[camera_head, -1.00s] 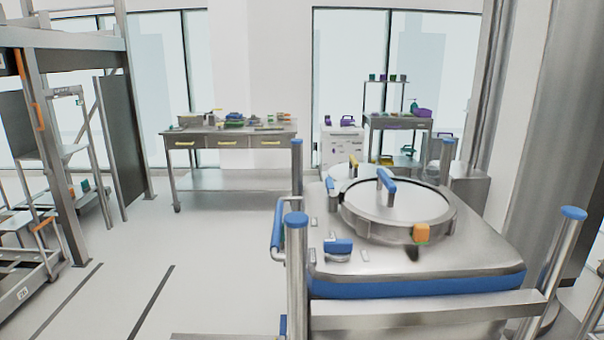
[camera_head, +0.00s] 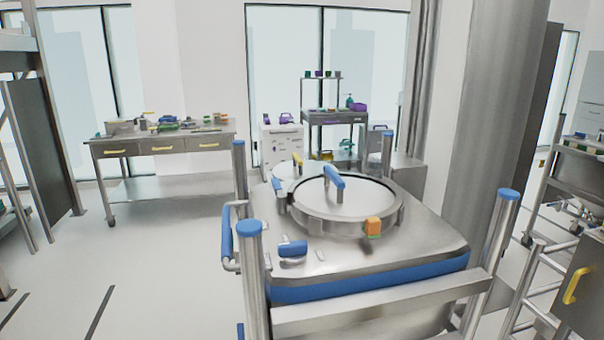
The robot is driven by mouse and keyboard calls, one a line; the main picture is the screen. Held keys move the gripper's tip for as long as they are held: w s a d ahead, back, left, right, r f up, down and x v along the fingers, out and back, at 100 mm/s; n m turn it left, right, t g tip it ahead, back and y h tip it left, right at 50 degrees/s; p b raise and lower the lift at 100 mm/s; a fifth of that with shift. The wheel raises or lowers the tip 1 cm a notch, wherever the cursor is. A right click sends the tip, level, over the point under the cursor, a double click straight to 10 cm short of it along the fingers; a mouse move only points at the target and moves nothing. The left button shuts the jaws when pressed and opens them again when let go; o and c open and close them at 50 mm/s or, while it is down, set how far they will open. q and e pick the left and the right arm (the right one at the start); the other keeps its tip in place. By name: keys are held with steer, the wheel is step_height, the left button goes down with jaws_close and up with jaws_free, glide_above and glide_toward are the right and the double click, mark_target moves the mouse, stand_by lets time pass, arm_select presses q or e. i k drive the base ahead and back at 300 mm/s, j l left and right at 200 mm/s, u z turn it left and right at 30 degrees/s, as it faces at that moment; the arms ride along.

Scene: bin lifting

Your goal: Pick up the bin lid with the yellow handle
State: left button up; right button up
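Neither of my grippers is in view.
The bin unit stands in a steel cart frame with blue-capped posts (camera_head: 250,228) and a front rail (camera_head: 378,306). A steel column (camera_head: 486,130) stands to its right. A workbench (camera_head: 160,146) is at the back left. The floor at left (camera_head: 150,260) is clear.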

mark_target(297, 169)
steer(key=i+j+u, duration=0.2)
steer(key=j, duration=0.15)
steer(key=j+u, duration=0.15)
steer(key=j, duration=0.2)
steer(key=i+j+u, duration=0.5)
steer(key=i+j, duration=0.15)
steer(key=i+j+u, duration=0.3)
steer(key=i+j, duration=0.15)
steer(key=i+z, duration=0.45)
steer(key=i+j+z, duration=0.4)
steer(key=i, duration=0.25)
